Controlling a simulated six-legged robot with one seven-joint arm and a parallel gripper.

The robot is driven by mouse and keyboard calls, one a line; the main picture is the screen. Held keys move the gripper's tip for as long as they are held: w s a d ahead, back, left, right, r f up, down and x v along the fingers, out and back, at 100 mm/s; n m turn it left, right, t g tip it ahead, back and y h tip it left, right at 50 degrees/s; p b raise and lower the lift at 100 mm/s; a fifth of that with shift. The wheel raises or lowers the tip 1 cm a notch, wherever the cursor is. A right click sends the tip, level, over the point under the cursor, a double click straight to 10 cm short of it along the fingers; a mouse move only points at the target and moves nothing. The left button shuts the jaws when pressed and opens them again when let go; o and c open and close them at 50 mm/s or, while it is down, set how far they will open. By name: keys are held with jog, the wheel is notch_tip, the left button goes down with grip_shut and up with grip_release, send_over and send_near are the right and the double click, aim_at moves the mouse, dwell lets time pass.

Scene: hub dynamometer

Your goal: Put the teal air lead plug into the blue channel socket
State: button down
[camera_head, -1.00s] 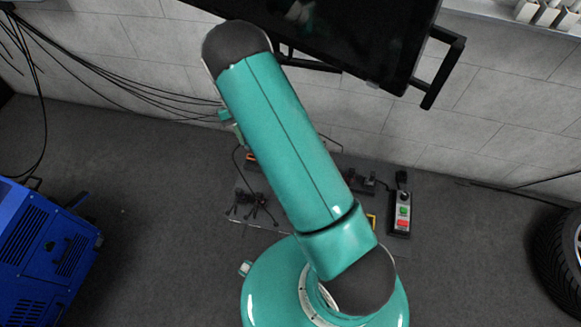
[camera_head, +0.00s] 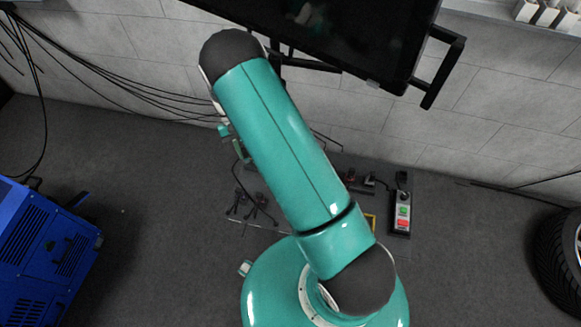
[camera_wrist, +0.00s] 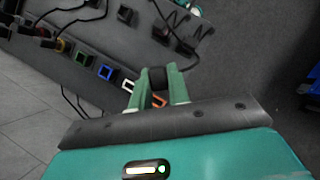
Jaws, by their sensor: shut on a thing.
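The blue channel socket (camera_wrist: 106,72) is a blue-framed square opening in the grey panel, up and left of my gripper in the wrist view. My gripper (camera_wrist: 158,82) has green fingers shut on a dark block-like piece (camera_wrist: 158,75), seemingly the air lead plug; no teal shows on it. The blue socket lies apart from the fingers. In the head view my arm hides most of the gripper; one green finger (camera_head: 239,150) shows at its left, and a thin black lead hangs down from there. The blue socket is not visible in that view.
An orange part (camera_wrist: 158,100) shows between the fingers. Black plugs and leads (camera_head: 255,205) lie on the panel. A switch box (camera_head: 401,212) stands right; a screen (camera_head: 340,35) hangs above.

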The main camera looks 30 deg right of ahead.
jog(key=s+a+f, duration=0.2)
jog(key=s+f, duration=0.1)
jog(key=f, duration=0.3)
jog(key=shift+a+f, duration=0.3)
jog(key=shift+f, duration=0.05)
dwell(0.6)
jog(key=shift+d, duration=0.1)
jog(key=s+d, duration=0.9)
jog(key=d, duration=0.1)
dwell(1.8)
jog(key=shift+w+d, duration=0.15)
jog(key=w+d, duration=0.7)
jog(key=w, duration=0.1)
jog(key=shift+w, duration=0.2)
dwell(1.3)
jog(key=shift+d+r, duration=0.1)
jog(key=shift+d, duration=0.05)
jog(key=shift+w+d+f, duration=0.1)
jog(key=shift+d+f, duration=0.05)
jog(key=shift+f, duration=0.05)
jog(key=shift+f, duration=0.15)
